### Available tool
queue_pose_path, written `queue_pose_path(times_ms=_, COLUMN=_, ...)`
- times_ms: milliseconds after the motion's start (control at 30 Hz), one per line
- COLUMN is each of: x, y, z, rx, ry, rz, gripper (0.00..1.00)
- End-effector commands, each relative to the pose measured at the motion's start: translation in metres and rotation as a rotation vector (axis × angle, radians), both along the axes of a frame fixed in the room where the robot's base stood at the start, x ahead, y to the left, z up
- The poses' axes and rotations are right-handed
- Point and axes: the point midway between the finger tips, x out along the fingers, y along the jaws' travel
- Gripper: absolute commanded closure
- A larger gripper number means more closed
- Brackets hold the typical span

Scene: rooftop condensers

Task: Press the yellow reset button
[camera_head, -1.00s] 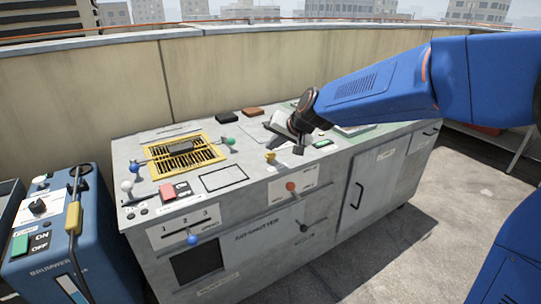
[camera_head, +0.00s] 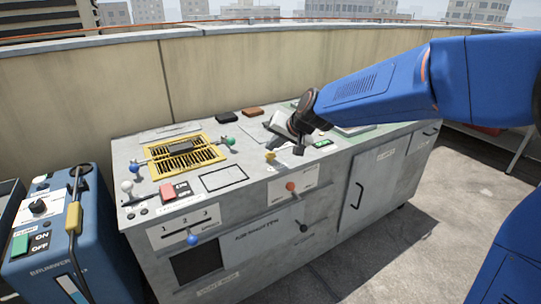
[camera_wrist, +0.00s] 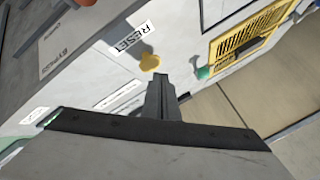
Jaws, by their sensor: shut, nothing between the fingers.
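The yellow reset button (camera_head: 270,155) sits on the top of the grey cabinet near its front edge. In the wrist view the yellow button (camera_wrist: 150,62) lies just beyond my fingertips, beside a white label reading RESET (camera_wrist: 131,38). My gripper (camera_head: 298,150) is over the cabinet top, a little right of the button in the head view. In the wrist view my gripper (camera_wrist: 161,80) is shut and empty, with its tips close to the button. I cannot tell whether they touch it.
A blue machine (camera_head: 40,265) stands at left. A parapet wall (camera_head: 90,90) runs behind.

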Motion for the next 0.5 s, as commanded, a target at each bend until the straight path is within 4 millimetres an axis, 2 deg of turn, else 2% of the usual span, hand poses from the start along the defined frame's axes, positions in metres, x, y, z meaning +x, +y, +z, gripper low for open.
queue_pose_path(times_ms=500, x=-0.0001, y=0.0001, z=-0.0062, rx=0.001, ry=0.000, rz=-0.001, gripper=1.00)
